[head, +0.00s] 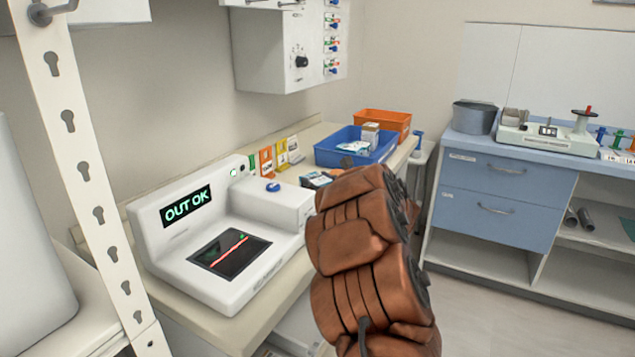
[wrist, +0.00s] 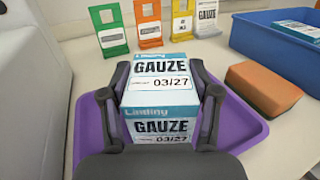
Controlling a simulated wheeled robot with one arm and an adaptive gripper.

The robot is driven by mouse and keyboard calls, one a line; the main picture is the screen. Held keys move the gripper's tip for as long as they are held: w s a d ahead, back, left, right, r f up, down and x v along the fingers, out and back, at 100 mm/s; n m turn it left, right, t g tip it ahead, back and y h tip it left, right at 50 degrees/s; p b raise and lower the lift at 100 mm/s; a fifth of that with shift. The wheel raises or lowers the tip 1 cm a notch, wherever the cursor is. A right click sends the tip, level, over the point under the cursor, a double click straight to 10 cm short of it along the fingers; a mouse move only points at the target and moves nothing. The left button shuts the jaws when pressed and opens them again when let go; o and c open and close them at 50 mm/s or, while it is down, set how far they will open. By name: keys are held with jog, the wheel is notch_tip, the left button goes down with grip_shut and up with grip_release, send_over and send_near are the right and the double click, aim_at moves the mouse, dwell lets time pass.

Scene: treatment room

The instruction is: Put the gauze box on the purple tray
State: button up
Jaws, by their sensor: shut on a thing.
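The gauze box (wrist: 160,92) is white and teal, labelled "GAUZE" and "03/27", in the middle of the wrist view. My gripper (wrist: 160,95) has one finger on each side of it and is shut on it. The purple tray (wrist: 88,142) shows beneath and around the box in the wrist view. I cannot tell whether the box touches the tray floor.
A blue bin (head: 352,146) and an orange bin (head: 383,122) stand at the counter's back. An orange sponge-like block (wrist: 263,88) lies right of the tray. A white machine reading "OUT OK" (head: 187,206) is on the left.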

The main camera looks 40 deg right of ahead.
jog(key=shift+f, duration=0.15)
jog(key=o, duration=1.3)
jog(key=shift+r, duration=0.25)
jog(key=s, duration=0.8)
jog(key=s+a+b, duration=0.1)
jog(key=s, duration=0.3)
jog(key=shift+a, duration=0.1)
jog(key=shift+s+f, duration=0.1)
